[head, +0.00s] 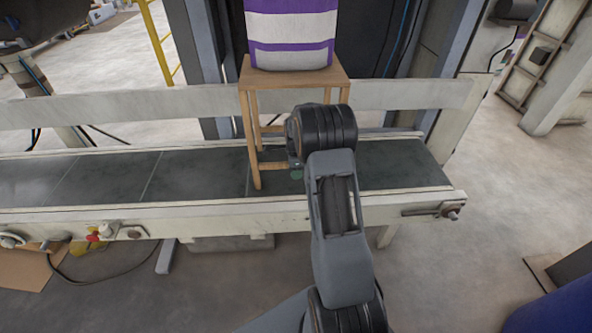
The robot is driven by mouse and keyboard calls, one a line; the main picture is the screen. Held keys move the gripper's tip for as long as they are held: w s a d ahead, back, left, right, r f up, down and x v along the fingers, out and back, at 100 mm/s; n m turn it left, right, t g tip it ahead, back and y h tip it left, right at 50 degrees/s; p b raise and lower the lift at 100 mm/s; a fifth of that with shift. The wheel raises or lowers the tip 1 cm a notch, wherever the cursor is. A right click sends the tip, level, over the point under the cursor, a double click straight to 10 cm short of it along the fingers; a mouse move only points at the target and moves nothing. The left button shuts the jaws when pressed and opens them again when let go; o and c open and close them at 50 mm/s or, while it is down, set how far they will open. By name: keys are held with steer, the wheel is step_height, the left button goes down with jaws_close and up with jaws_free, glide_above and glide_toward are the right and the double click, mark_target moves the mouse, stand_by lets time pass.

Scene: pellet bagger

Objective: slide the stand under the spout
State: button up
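The stand (247,77) is a wooden stool-like frame standing upright on the conveyor belt (200,176), near the belt's right part. A white and purple bag (290,28) sits on its top, and the bag's upper end is cut off by the picture edge. My arm reaches from the bottom of the head view toward the stand's lower right side. My gripper is mostly hidden behind my wrist, so I cannot tell its state or whether it touches the stand. The spout cannot be made out in this view.
A pale side rail (130,106) runs behind the belt, and a front rail (250,215) runs along its near side. A red button (92,237) sits on the front left. The belt left of the stand is bare. A blue object (560,310) stands at lower right.

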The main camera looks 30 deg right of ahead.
jaws_close()
stand_by(1.1)
